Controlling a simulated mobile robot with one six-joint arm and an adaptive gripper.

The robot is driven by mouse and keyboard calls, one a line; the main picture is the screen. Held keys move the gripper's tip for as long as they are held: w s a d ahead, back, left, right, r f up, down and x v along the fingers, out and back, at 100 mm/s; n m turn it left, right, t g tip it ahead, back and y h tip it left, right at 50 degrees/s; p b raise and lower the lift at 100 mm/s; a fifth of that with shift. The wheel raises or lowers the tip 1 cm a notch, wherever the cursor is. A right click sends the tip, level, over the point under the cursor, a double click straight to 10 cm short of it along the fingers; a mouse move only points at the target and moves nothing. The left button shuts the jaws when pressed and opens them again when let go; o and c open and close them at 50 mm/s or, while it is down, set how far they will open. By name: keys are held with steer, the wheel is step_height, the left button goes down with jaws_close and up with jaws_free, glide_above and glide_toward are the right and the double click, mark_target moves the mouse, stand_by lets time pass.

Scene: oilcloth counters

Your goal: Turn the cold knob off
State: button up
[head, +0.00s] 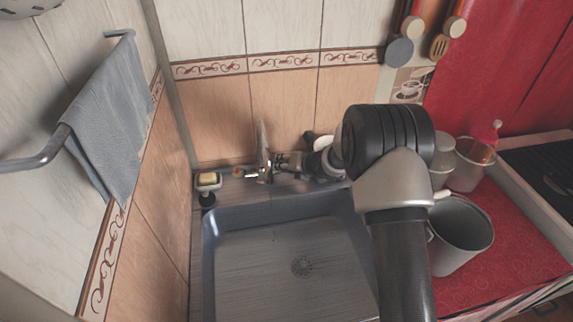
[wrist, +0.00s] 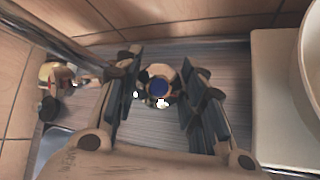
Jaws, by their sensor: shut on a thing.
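The cold knob, with a blue cap (wrist: 158,88), sits between my two fingers in the wrist view. My gripper (wrist: 160,78) is shut on it, with one dark finger on each side. In the head view my gripper (head: 281,160) reaches left from my arm to the tap (head: 263,157) at the back of the sink, and the cold knob is hidden there. A knob with a red mark (head: 238,172) is left of the tap. I cannot tell whether water runs.
The grey sink basin (head: 270,225) is empty, with a drain. A grey pot (head: 462,230) and jars stand right of my arm on the red counter. A towel (head: 108,125) hangs on the left wall.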

steer(key=shift+a+r+m+h, duration=0.15)
steer(key=shift+m+h, duration=0.25)
steer(key=shift+m, duration=0.3)
steer(key=shift+m+h, duration=0.6)
steer(key=shift+m, duration=0.5)
steer(key=o, duration=1)
steer(key=shift+o, duration=0.2)
steer(key=v, duration=1.2)
